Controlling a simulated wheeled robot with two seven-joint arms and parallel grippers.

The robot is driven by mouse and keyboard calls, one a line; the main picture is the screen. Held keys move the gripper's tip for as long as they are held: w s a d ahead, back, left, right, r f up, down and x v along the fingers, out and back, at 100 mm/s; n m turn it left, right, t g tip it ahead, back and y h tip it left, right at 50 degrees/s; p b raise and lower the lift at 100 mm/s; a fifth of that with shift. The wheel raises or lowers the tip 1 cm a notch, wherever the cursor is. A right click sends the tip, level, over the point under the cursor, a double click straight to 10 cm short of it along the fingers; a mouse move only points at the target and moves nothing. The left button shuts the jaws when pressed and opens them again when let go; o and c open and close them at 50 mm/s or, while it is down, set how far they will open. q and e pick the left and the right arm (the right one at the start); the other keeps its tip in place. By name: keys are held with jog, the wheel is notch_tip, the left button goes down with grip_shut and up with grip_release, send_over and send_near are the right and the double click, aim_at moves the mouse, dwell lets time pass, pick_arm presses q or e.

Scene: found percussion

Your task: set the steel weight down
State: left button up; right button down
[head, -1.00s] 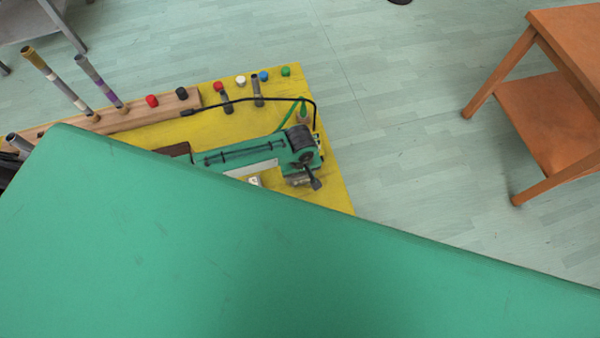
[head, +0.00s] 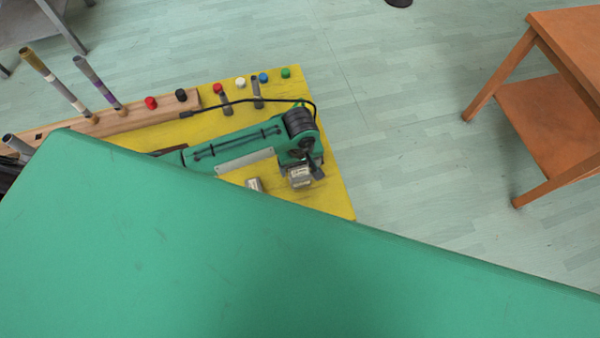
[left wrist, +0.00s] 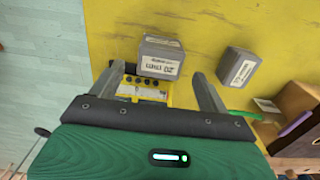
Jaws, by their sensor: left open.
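A grey steel weight, a small block with a white "20 mm" label (left wrist: 160,50), sits on the yellow tabletop (left wrist: 215,20) in the left wrist view. It also shows in the head view (head: 300,178), below the end of my green left arm. My left gripper (left wrist: 157,72) is open, its two grey fingers on either side of the block's near part, with narrow gaps beside it. A second labelled grey block (left wrist: 238,67) stands to the right, apart from the fingers; it shows in the head view (head: 254,185). My right gripper is not in view.
A wooden rail (head: 105,121) with upright rods runs along the table's back left. Red (head: 151,102), black, white, blue and green (head: 286,72) caps and short grey rods stand near the back edge. An orange side table (head: 550,110) stands apart at right. The tabletop's near part is hidden.

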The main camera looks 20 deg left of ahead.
aim_at(300, 172)
pick_arm(q)
notch_tip(300, 172, up, 4)
jog(key=shift+f, duration=0.1)
jog(key=shift+r, duration=0.4)
